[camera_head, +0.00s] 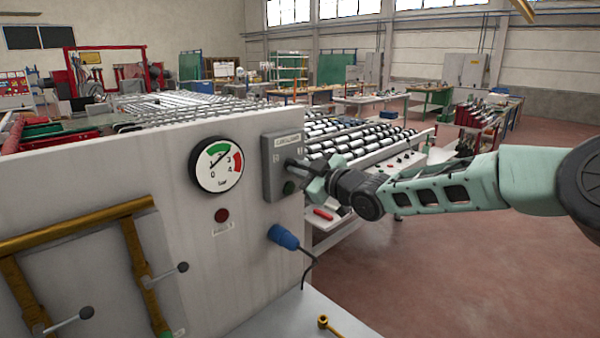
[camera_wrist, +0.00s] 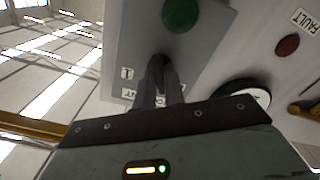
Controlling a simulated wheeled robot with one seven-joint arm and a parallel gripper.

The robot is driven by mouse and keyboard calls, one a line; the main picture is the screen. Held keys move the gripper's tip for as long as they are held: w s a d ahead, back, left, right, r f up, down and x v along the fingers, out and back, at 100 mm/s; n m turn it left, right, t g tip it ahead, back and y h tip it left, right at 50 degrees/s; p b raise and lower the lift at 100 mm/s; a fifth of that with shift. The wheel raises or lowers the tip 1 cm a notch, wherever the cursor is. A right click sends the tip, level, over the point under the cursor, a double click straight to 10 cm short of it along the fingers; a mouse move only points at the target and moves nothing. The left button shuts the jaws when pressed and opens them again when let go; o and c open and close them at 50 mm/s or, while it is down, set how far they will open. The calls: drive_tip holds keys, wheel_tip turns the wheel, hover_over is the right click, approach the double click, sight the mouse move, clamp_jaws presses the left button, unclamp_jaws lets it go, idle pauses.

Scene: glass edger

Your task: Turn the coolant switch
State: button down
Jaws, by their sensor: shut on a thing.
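The coolant switch sits on a grey switch box (camera_head: 284,148) at the right end of the machine's light panel. The box also fills the upper middle of the wrist view (camera_wrist: 130,45). My gripper (camera_head: 303,168) reaches in from the right and is at the front of the box. In the wrist view my gripper (camera_wrist: 160,68) has its fingers close together on the dark switch knob, which they mostly hide. A round green button or lamp (camera_wrist: 180,14) is on the same box beside the fingers. Which way the knob points cannot be told.
A pressure gauge (camera_head: 216,166) and a red fault lamp (camera_head: 222,215) are left of the box. A blue plug (camera_head: 283,237) sticks out below it. Brass pipes (camera_head: 75,232) with levers are at the left. A roller conveyor (camera_head: 370,140) stands behind; open floor (camera_head: 460,260) is at the right.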

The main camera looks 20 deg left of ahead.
drive_tip(key=shift+m+b, duration=0.85)
drive_tip(key=shift+m, duration=6.45)
drive_tip(key=c, duration=1.5)
unclamp_jaws()
drive_tip(key=b+v, duration=0.7)
drive_tip(key=v, duration=1)
drive_tip(key=shift+d, duration=0.2)
